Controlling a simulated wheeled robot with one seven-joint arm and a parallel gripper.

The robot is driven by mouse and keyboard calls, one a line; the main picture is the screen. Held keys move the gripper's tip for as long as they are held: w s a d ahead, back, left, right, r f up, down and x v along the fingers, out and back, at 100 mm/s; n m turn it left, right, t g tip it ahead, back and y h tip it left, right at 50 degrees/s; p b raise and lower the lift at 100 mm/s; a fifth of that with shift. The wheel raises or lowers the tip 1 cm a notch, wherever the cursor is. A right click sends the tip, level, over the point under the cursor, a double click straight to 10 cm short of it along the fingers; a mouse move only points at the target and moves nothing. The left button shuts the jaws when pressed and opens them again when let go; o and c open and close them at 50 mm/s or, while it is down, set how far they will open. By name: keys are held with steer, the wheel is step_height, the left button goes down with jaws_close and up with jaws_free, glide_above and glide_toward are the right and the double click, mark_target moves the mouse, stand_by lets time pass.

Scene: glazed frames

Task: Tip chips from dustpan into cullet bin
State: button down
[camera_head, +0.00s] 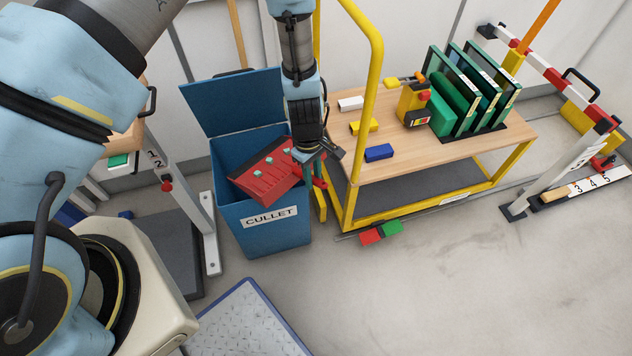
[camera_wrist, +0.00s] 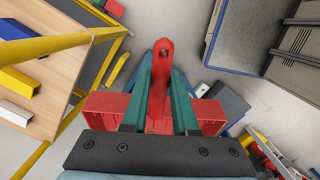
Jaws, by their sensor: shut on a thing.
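My gripper (camera_head: 308,158) is shut on the handle of the red dustpan (camera_head: 262,184). In the wrist view, the gripper's green fingers (camera_wrist: 160,98) stand on both sides of the red handle (camera_wrist: 161,62), and the pan (camera_wrist: 108,104) shows behind them. The pan is over the open mouth of the blue cullet bin (camera_head: 262,242), and looks tilted down to the left. Three small pale green chips (camera_head: 257,173) show on the pan. The bin's lid (camera_head: 232,103) stands open at the back. The pan hides much of the bin's inside.
A yellow-framed trolley (camera_head: 470,152) stands close to the right of the bin, with blocks and a rack of green-framed panes (camera_head: 468,92) on it. A grey post with a foot (camera_head: 210,235) stands left of the bin. Red and green blocks (camera_head: 381,232) lie on the floor. The floor at front right is clear.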

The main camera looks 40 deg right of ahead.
steer(key=shift+w+r+g, duration=0.4)
steer(key=shift+w+r, duration=0.1)
steer(key=shift+r, duration=0.35)
steer(key=w+a+r+g+b, duration=0.1)
steer(key=w+r+g+b, duration=0.3)
steer(key=w, duration=0.7)
steer(key=w+a+r+g+h+b, duration=0.1)
steer(key=w+r+g+b, duration=0.3)
steer(key=w, duration=0.7)
step_height(320, 180, up, 4)
steer(key=g, duration=0.2)
steer(key=shift+f+g, duration=0.2)
steer(key=shift+g, duration=0.1)
stand_by(0.8)
